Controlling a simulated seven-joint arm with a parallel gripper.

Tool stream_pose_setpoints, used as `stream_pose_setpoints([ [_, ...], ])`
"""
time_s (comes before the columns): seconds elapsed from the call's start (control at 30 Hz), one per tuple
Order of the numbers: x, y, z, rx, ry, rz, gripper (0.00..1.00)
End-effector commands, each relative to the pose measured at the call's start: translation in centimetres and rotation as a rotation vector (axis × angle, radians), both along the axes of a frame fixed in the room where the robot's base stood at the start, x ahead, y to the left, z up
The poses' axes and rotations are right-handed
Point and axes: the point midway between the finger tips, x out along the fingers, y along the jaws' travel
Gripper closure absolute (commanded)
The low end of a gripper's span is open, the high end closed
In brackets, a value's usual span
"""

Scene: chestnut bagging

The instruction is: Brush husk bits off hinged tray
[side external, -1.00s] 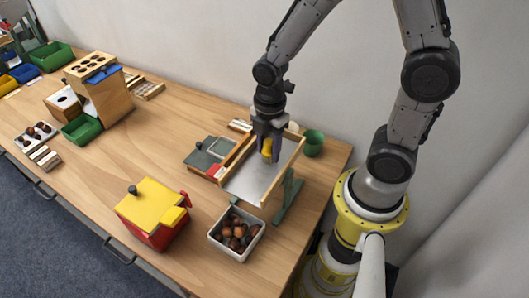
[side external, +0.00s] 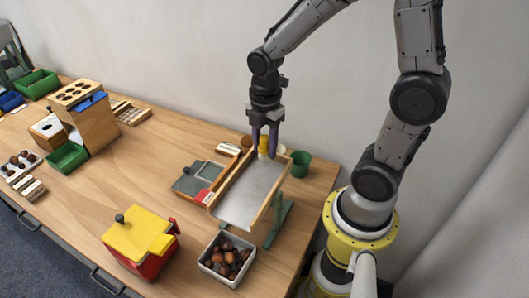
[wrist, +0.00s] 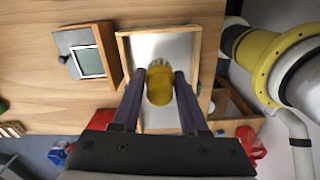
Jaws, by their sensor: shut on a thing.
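The hinged tray (side external: 240,208) has a wooden rim and a pale grey floor, and it rests on a green stand (side external: 279,222). It also shows in the wrist view (wrist: 190,45). My gripper (side external: 265,150) is shut on a yellow brush (wrist: 160,85), with one finger on each side of it. The brush and fingertips are at the far end of the tray in the side view. Pale bristles show at the brush's end in the wrist view; I cannot tell whether they touch the floor. No husk bits can be made out on the tray.
A white bin (side external: 217,277) of chestnuts stands in front of the tray. A green cup (side external: 301,164) is close to its right. A dark panel with a screen (side external: 199,181) lies to its left. A red box with a yellow lid (side external: 140,235) is front left.

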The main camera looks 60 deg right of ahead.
Motion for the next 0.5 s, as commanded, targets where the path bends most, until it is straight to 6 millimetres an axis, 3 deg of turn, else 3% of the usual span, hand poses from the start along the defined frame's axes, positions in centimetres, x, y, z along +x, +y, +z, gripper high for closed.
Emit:
stream_pose_setpoints([
  [0.3, 0.1, 0.0, 2.7, 0.000, -0.003, 0.000, 1.00],
  [0.5, 0.0, 0.0, 3.0, 0.000, 0.000, 0.000, 1.00],
])
